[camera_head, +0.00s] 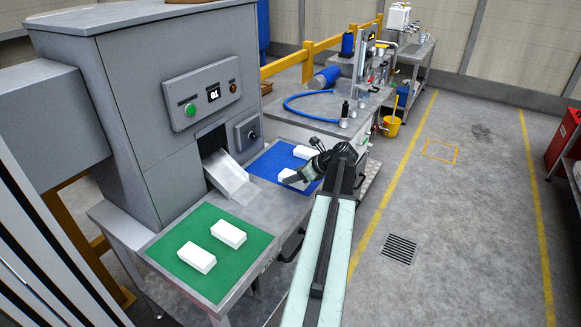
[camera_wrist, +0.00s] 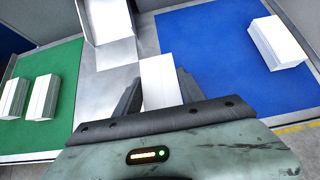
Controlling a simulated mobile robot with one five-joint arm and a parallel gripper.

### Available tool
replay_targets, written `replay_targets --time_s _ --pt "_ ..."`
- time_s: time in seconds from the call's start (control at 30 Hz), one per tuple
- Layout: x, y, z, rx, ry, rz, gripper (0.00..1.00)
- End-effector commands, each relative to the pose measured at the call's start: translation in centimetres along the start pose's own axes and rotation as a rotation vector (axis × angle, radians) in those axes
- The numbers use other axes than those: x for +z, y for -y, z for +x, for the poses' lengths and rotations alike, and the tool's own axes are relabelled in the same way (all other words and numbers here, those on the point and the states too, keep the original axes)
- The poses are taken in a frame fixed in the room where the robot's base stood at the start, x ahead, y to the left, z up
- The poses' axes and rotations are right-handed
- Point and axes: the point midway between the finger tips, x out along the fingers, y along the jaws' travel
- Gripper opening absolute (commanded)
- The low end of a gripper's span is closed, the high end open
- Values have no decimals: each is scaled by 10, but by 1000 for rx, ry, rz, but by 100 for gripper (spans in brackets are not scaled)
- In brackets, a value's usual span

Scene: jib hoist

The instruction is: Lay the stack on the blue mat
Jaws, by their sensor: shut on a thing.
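My gripper (camera_wrist: 158,88) is shut on a white stack (camera_wrist: 160,76) in the wrist view, with one dark finger on each side of it. The held stack also shows in the head view (camera_head: 288,175), partly hidden by the dark wrist, at the near left part of the blue mat (camera_head: 266,166). In the wrist view it overlaps the left edge of the blue mat (camera_wrist: 215,60) and the grey metal beside it. I cannot tell whether it touches the surface. Another white stack (camera_head: 304,152) lies on the blue mat's far side, apart from it.
A green mat (camera_head: 232,268) holds two white stacks (camera_head: 228,234). A metal chute (camera_head: 230,176) comes out of the grey machine (camera_head: 160,100) between the mats. A bench with a blue hose (camera_head: 300,103) stands beyond. The floor at right is open.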

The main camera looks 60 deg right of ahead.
Motion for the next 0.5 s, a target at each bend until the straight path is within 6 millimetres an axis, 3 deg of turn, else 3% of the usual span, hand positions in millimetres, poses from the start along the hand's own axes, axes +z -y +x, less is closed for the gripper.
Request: replay_targets --time_s 0.03,0.23,0.33,0.5 --pt "6 20 12 0 1 -1 5" --pt "27 66 44 0 1 0 5" --pt "34 81 55 -1 1 0 5" --pt "38 88 61 -2 1 1 5"
